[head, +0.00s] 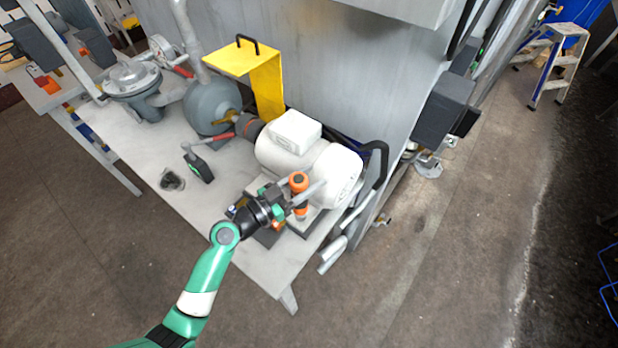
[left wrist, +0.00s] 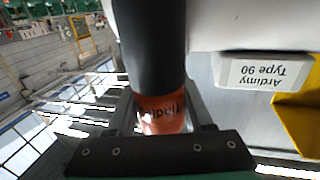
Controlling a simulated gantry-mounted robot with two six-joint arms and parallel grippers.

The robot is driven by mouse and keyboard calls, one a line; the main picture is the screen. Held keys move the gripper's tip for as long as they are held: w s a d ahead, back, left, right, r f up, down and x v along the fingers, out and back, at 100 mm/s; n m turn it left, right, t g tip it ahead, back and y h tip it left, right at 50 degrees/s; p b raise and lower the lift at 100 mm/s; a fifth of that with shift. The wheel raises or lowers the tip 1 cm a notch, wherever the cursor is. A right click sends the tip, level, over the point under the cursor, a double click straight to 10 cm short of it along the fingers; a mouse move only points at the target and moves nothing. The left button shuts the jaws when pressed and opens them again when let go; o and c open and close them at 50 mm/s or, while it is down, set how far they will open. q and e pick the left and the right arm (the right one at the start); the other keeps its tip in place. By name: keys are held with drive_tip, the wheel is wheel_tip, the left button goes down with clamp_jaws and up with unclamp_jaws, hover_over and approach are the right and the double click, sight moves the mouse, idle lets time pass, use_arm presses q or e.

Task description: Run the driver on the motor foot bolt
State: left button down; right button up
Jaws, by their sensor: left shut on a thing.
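The white motor (head: 335,172) lies on the grey bench, its feet on a base at the bench's near right corner. My left gripper (head: 290,200) is beside the motor's near side and shut on the orange and black driver (head: 298,182). The driver stands roughly upright by the motor foot. In the left wrist view, the fingers (left wrist: 165,112) close around the driver's orange part (left wrist: 160,116), with its black body (left wrist: 150,45) above. The foot bolt and the driver's tip are hidden, so I cannot tell whether they touch. My right gripper is not in view.
A yellow guard (head: 266,85) stands behind the motor, beside a round grey pump (head: 211,105). A black-handled tool (head: 199,168) and a small dark object (head: 172,181) lie on the bench (head: 200,205).

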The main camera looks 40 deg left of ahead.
use_arm(q)
drive_tip(key=shift+r, duration=0.1)
drive_tip(key=shift+f+b, duration=0.9)
drive_tip(key=shift+b, duration=0.3)
idle(0.8)
drive_tip(key=shift+f+b, duration=0.1)
drive_tip(key=shift+b, duration=0.3)
idle(0.5)
drive_tip(key=shift+f, duration=0.2)
idle(0.5)
drive_tip(key=shift+r, duration=0.1)
drive_tip(key=shift+r+p, duration=1.1)
drive_tip(key=shift+r, duration=0.8)
